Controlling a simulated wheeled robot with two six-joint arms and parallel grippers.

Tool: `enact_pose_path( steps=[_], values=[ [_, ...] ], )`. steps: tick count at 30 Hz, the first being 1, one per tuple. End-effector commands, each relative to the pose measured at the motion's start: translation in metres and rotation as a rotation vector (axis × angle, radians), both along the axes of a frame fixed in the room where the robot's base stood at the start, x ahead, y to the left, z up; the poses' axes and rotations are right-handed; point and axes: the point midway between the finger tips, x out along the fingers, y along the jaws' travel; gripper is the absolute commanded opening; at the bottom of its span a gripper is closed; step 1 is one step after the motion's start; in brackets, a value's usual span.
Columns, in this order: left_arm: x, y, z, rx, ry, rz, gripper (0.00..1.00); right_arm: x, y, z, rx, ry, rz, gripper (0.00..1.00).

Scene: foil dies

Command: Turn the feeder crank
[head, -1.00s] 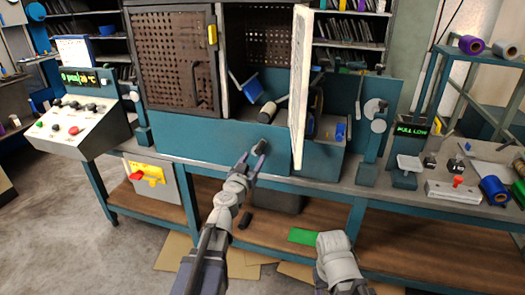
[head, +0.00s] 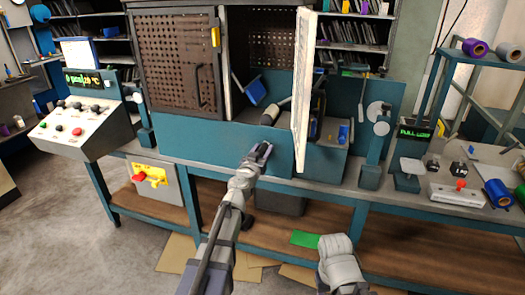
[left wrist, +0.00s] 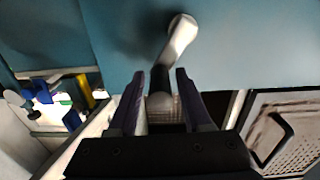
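The feeder crank (left wrist: 178,38) shows in the left wrist view as a silver arm on the teal front panel (left wrist: 240,45). A dark part at its lower end lies between my left fingertips. My left gripper (left wrist: 160,74) is open, with a gap visible on each side of that part; I see no clear contact. In the head view my left gripper (head: 259,153) is in front of the teal panel (head: 195,138), below the cabinet opening, and hides most of the crank. My right arm shows at the bottom of the head view, but its gripper is not visible.
A white door (head: 303,90) stands open just right of my left gripper. A perforated door (head: 175,60) is at the left. A dark-ended cylinder (head: 273,111) lies in the opening. A control console (head: 85,120) stands left; spools and small parts are on the right bench.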

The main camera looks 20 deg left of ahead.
Motion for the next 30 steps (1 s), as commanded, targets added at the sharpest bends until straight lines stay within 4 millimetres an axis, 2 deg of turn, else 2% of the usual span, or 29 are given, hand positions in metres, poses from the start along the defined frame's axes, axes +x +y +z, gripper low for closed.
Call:
enact_pose_path(
  steps=[2,12,30],
  values=[
    [-0.0001,0.0001,0.0000,0.000,0.000,0.000,0.39,0.0000,0.0000,0.0000,0.000,0.000,0.000,0.50],
    [-0.0001,0.0001,0.0000,0.000,0.000,0.000,0.01,0.0000,0.0000,0.0000,0.000,0.000,0.000,0.50],
    [-0.0001,0.0002,0.0000,0.000,0.000,0.000,0.00,0.0000,0.0000,0.0000,0.000,0.000,0.000,0.50]
  ],
)
